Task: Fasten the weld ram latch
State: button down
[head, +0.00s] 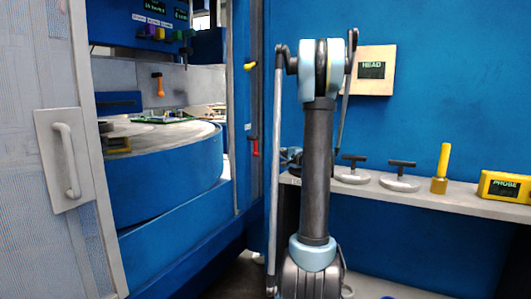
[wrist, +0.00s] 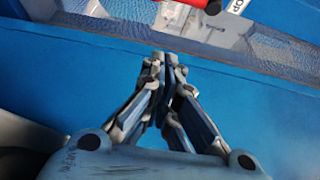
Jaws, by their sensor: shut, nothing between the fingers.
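My gripper (wrist: 165,58) is shut and empty in the wrist view, its fingertips together over a plain blue surface. A red handle-like piece (wrist: 190,3) with a dark end shows at the top edge of the wrist view, beyond the fingertips and apart from them. In the head view, a red lever (head: 255,148) and a yellow lever (head: 250,66) sit on the machine's door post. An orange lever (head: 158,82) is on the back wall inside the machine. No label that I can read marks the weld ram latch. My arm stands upright at the centre and hides what is behind it.
A round blue table (head: 170,165) fills the machine opening. A pale door (head: 68,160) with a handle stands at left. A shelf (head: 450,200) at right bears two T-handled dies (head: 400,178), a yellow-handled tool (head: 442,168) and a yellow PROBE box (head: 505,186). A HEAD panel (head: 372,70) hangs above.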

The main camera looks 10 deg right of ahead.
jog(key=w+a, duration=0.6)
jog(key=a, duration=0.1)
jog(key=shift+w+a, duration=0.2)
jog(key=shift+a, duration=0.05)
dwell(0.4)
jog(key=shift+d, duration=0.1)
dwell(0.4)
jog(key=shift+s, duration=0.1)
